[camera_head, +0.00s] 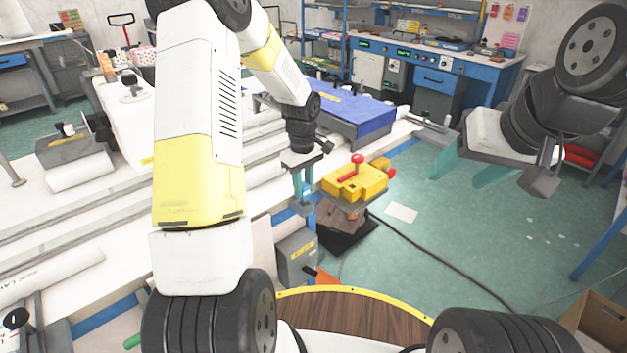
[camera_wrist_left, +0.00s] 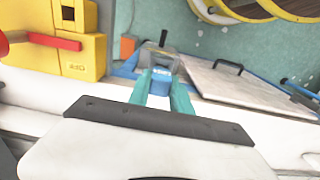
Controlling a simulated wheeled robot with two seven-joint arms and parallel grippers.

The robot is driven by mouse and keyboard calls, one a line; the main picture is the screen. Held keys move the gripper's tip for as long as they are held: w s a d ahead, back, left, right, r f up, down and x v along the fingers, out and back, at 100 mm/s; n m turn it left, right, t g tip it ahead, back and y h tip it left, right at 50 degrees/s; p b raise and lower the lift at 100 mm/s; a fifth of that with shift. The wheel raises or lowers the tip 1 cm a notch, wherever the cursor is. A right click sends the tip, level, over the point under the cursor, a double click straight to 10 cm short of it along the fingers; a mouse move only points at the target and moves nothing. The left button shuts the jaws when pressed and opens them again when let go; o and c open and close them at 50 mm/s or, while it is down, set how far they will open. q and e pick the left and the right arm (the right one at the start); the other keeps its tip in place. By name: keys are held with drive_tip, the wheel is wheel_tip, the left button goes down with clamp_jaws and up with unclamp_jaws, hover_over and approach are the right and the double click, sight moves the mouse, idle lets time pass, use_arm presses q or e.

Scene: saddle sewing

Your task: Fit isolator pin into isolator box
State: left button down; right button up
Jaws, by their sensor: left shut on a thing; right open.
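The yellow isolator box (camera_head: 352,186) has red knobs and a red lever on it and stands beside the bench edge. Part of the yellow box (camera_wrist_left: 78,52) shows at the upper left of the left wrist view. My left gripper (camera_head: 304,207) points down, just left of the box and apart from it. Its teal fingers (camera_wrist_left: 162,84) are shut on a small bluish thing (camera_wrist_left: 161,74), which looks like the isolator pin; its shape is mostly hidden. My right gripper (camera_head: 470,170) is open and empty, well to the right of the box.
A grey box with a yellow label (camera_head: 296,258) is below my left gripper. A blue-covered case (camera_head: 350,112) lies on the bench behind. A dark cable (camera_head: 440,255) runs across the open green floor at right. A cardboard box (camera_head: 603,318) is at lower right.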

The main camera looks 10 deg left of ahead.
use_arm(q)
drive_tip(key=shift+r, duration=0.2)
drive_tip(key=shift+r, duration=1.9)
drive_tip(key=shift+r, duration=0.1)
drive_tip(key=shift+r, duration=1.95)
drive_tip(key=shift+w+d, duration=0.1)
